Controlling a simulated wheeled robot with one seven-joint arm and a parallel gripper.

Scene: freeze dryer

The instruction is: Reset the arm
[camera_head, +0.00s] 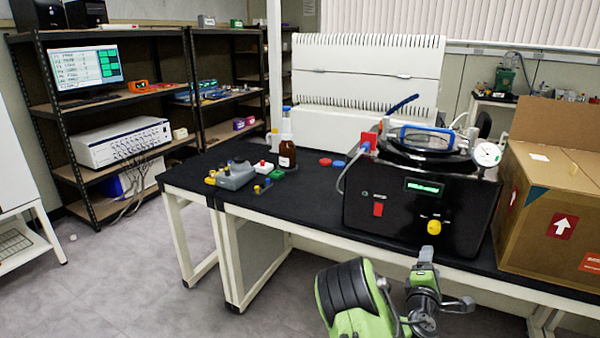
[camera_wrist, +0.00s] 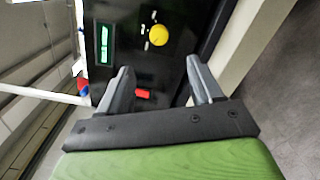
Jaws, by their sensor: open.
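My green arm reaches up from the bottom of the head view, in front of the table. My gripper (camera_wrist: 160,88) shows in the wrist view with its two grey fingers apart and nothing between them. It faces the front panel of the black freeze dryer (camera_head: 385,212), apart from it as far as I can tell. The panel has a green display (camera_head: 425,187), a red switch (camera_head: 378,209) and a yellow knob (camera_head: 434,227). The knob (camera_wrist: 158,35) and the red switch (camera_wrist: 142,94) also show in the wrist view. In the head view the fingertips are hard to make out.
The black-topped table (camera_head: 310,200) carries a brown bottle (camera_head: 287,155), a grey device (camera_head: 236,176) and small coloured parts. A cardboard box (camera_head: 552,225) stands right of the dryer. A white finned unit (camera_head: 366,75) stands behind. Floor at left is clear.

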